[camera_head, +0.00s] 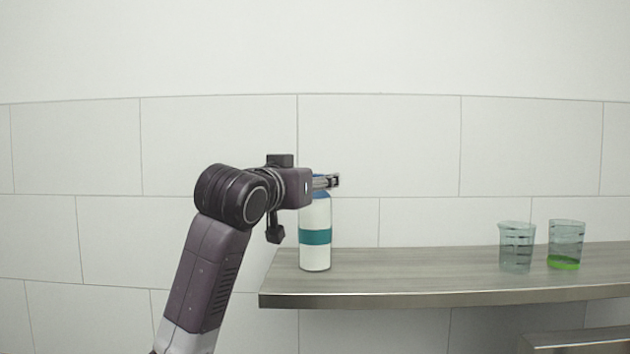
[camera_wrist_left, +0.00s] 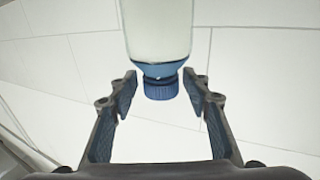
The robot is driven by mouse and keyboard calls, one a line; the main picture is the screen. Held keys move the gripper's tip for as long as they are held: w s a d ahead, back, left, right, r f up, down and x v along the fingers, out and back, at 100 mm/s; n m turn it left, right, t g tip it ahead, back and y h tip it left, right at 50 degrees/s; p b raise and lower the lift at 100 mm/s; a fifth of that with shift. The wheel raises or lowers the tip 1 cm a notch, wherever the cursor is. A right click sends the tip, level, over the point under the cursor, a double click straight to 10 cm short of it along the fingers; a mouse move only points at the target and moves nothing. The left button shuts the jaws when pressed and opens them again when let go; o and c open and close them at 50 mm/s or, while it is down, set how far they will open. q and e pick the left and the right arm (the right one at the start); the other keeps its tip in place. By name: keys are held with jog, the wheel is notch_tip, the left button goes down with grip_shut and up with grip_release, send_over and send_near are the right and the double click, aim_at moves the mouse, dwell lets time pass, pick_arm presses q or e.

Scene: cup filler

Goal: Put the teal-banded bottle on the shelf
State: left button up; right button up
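The teal-banded bottle (camera_head: 315,237) is white with a blue cap. It appears to stand upright on the left end of the shelf (camera_head: 400,270). My left gripper (camera_head: 328,182) is at the height of the bottle's top and partly covers the cap in the head view. In the left wrist view, the open fingers (camera_wrist_left: 164,92) are on either side of the blue cap (camera_wrist_left: 161,84), with a gap on both sides. The bottle's body (camera_wrist_left: 158,30) extends away from the fingers there, and its teal band is out of frame. My right gripper is not in view.
A clear cup (camera_head: 516,247) and a cup with green liquid (camera_head: 565,245) stand on the shelf's right part. The shelf between the bottle and the cups is bare. A tiled wall is behind. A lower grey surface (camera_head: 580,341) shows at bottom right.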

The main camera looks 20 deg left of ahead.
pick_arm(q)
jog(key=shift+r, duration=0.1)
jog(key=shift+s, duration=0.25)
jog(key=s+a+b, duration=0.1)
jog(key=s+b, duration=0.3)
jog(key=s, duration=0.7)
jog(key=shift+s+a, duration=0.15)
jog(key=shift+s, duration=0.05)
